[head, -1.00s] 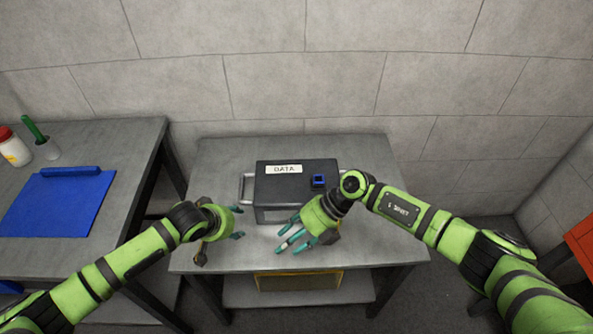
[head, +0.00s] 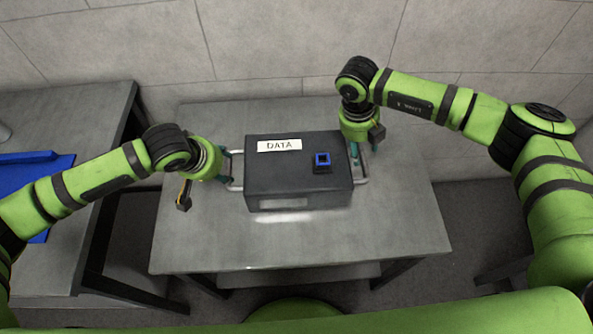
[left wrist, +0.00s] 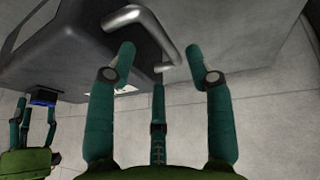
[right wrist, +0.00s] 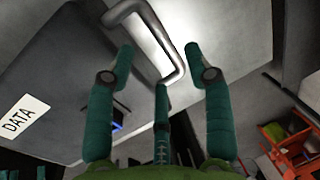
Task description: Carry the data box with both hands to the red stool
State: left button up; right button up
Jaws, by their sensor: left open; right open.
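The dark grey data box (head: 296,172), with a white DATA label and a small blue-rimmed part on top, sits on the grey table with a metal handle at each end. My left gripper (head: 227,166) is open at the left handle (head: 237,172); in the left wrist view that handle (left wrist: 160,38) lies just ahead of the spread fingers. My right gripper (head: 358,158) is open at the right handle (head: 363,181); in the right wrist view the handle (right wrist: 157,38) lies ahead of and between its fingers. Neither grips. The red stool is not in the head view.
The grey table (head: 200,235) has bare top around the box. A second table (head: 70,110) with a blue board (head: 40,170) stands at left, across a gap. A block wall closes the back. Red furniture (right wrist: 290,148) shows in the right wrist view; I cannot tell whether it is the stool.

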aim_at(231, 168)
pick_arm(q)
jog(key=shift+w, duration=0.1)
jog(key=shift+r, duration=0.1)
jog(key=shift+x, duration=3.5)
pick_arm(e)
jog(key=shift+x, duration=3.5)
pick_arm(q)
grip_shut()
pick_arm(e)
grip_shut()
pick_arm(q)
jog(key=shift+r, duration=0.2)
pick_arm(e)
jog(key=shift+w+r, duration=0.15)
jog(key=shift+r, duration=0.05)
